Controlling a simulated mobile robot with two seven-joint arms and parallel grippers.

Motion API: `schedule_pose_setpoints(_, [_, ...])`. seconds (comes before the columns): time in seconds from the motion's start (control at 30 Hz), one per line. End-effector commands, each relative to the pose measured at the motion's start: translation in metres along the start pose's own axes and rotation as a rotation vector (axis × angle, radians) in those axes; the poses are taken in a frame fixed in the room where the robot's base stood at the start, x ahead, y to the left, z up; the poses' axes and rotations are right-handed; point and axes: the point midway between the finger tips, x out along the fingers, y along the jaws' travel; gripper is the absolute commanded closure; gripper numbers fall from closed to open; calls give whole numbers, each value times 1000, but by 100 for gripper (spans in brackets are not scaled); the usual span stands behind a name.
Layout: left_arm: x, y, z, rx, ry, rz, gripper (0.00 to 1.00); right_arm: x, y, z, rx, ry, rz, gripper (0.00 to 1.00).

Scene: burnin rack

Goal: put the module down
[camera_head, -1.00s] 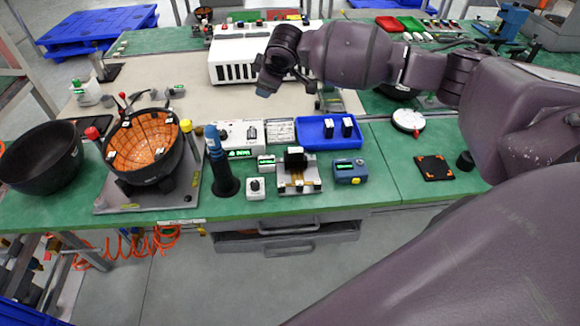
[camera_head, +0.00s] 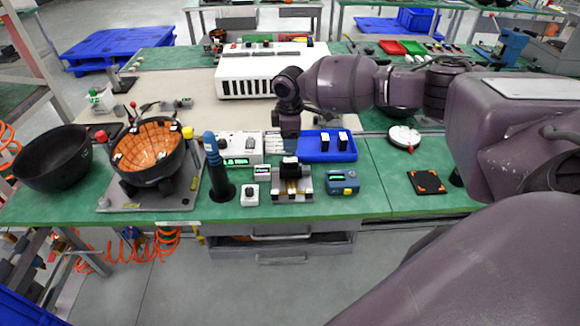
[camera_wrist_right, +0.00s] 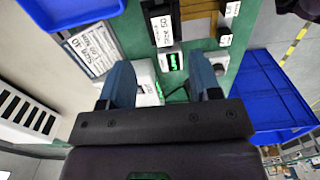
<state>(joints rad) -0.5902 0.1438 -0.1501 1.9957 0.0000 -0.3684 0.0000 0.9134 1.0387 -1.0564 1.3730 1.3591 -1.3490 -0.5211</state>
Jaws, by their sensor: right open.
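A black module (camera_head: 290,170) sits in the grey and gold test fixture (camera_head: 305,190) near the bench's front edge. Two more black modules (camera_head: 325,141) stand in the blue tray (camera_head: 333,156) behind it. My right gripper (camera_head: 289,152) is just above and behind the fixture's module, with its fingers pointing down. The right wrist view shows its two blue-grey fingers (camera_wrist_right: 163,85) spread apart with nothing held between them. Part of the fixture (camera_wrist_right: 197,22) shows at the top of that view. My left gripper is out of view.
A blue-grey meter (camera_head: 342,183) stands right of the fixture. A small white switch box (camera_head: 250,195) and a dark blue upright handle (camera_head: 216,168) stand to its left. An orange-lined bowl (camera_head: 150,150) is further left. Green bench is clear around the black pad (camera_head: 426,182).

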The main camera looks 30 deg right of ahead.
Motion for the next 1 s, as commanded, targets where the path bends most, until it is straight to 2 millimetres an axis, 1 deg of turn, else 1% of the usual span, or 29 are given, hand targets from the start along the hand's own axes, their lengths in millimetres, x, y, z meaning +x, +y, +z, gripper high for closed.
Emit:
schedule_pose_setpoints(0.03, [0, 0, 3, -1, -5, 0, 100, 8, 0, 0, 0, -1, -1, 43])
schedule_pose_setpoints(0.23, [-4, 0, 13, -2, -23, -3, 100, 23, -1, 0, 0, 0, 0, 43])
schedule_pose_setpoints(0.3, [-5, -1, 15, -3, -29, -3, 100, 31, -3, 1, 0, -1, -1, 43])
schedule_pose_setpoints(0.53, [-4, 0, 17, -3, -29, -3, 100, 61, -5, 1, 1, -1, 0, 43])
schedule_pose_setpoints(0.67, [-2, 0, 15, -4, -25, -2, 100, 67, -4, 1, 1, 1, 1, 43])
schedule_pose_setpoints(0.87, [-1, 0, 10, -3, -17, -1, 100, 67, -4, 1, 1, 1, 2, 43])
schedule_pose_setpoints(0.9, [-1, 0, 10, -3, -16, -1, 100, 67, -4, 1, 1, 1, 2, 46])
schedule_pose_setpoints(0.97, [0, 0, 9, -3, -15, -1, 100, 67, -4, 1, 1, 1, 2, 55])
schedule_pose_setpoints(1.0, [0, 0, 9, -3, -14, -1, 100, 67, -4, 1, 1, 1, 2, 61])
